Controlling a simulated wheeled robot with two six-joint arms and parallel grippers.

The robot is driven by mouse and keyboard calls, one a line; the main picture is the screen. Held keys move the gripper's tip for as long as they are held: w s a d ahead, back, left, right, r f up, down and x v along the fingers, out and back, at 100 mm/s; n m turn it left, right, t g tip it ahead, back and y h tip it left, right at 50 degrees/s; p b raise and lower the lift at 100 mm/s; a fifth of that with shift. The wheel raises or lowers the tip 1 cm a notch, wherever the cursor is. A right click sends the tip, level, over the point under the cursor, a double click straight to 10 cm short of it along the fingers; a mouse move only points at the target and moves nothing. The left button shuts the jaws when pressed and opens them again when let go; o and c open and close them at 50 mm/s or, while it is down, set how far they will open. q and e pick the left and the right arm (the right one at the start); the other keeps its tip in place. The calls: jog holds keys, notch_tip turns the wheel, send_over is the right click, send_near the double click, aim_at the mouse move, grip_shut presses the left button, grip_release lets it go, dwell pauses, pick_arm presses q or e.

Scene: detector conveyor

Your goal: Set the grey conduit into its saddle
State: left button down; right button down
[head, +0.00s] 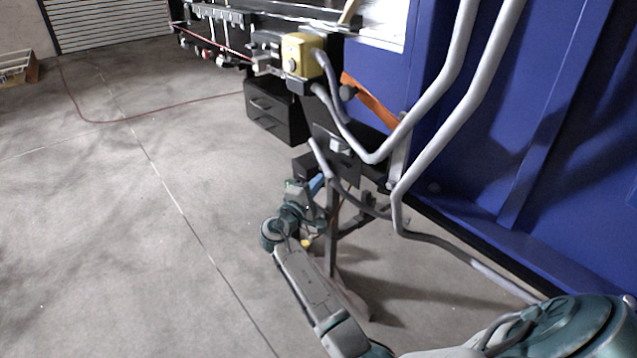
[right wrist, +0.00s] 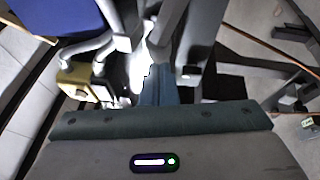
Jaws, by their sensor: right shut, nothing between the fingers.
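Several bent grey pipes run through the right half of the head view. One grey conduit (head: 456,72) drops from the top and bends up toward a yellow box; another (head: 398,206) bends toward the lower right. My right gripper (head: 318,184) is below the bends, beside the short tube. In the right wrist view its blue-grey fingers (right wrist: 160,84) are shut and empty, with grey pipes (right wrist: 171,18) just beyond. My left gripper is out of view.
The yellow box (head: 303,54) sits on the conveyor frame above black drawers (head: 274,112). A blue wall (head: 570,120) closes the right side.

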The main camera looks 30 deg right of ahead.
aim_at(335, 181)
jog(key=shift+d, duration=0.1)
